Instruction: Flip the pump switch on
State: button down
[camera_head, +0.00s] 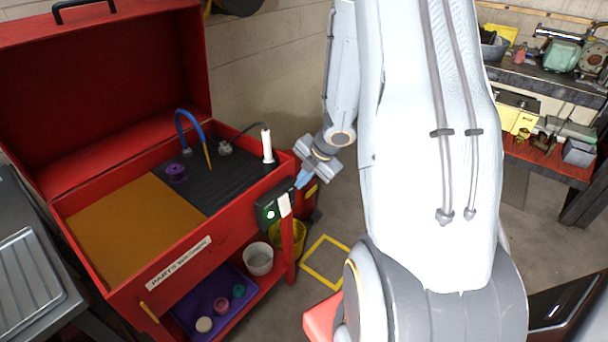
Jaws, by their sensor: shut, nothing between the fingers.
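The pump switch (269,213) is a dark box with a small green part, mounted on the front right corner of the red parts washer (225,232). A white tag (284,205) hangs at its right side. My gripper (301,180) is just above and to the right of the switch box, with its blue fingertips shut and empty. The fingertips are close to the box; I cannot tell whether they touch it. The position of the switch lever is too small to tell.
The washer's lid (100,85) stands open. A blue hose (182,122) and a purple part (176,173) are inside. A purple tray (212,300) and a white bucket (258,259) are below. A yellow square (327,262) marks the clear floor to the right.

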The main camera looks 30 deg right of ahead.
jog(key=shift+s+d+r, duration=0.1)
jog(key=shift+s+r, duration=0.05)
jog(key=shift+r, duration=0.9)
jog(key=s+a+r+m+g+h+b, duration=0.1)
jog(key=s+a+r+m+b, duration=0.1)
jog(key=s+a+m, duration=0.4)
jog(key=s+a+r+m+g+b, duration=0.2)
jog(key=s+a+r+m, duration=0.3)
jog(key=a+m, duration=0.5)
jog(key=s+m, duration=0.1)
jog(key=m, duration=0.5)
jog(key=shift+s+h+b, duration=0.3)
jog(key=shift+s+h, duration=0.05)
jog(key=shift+h, duration=0.05)
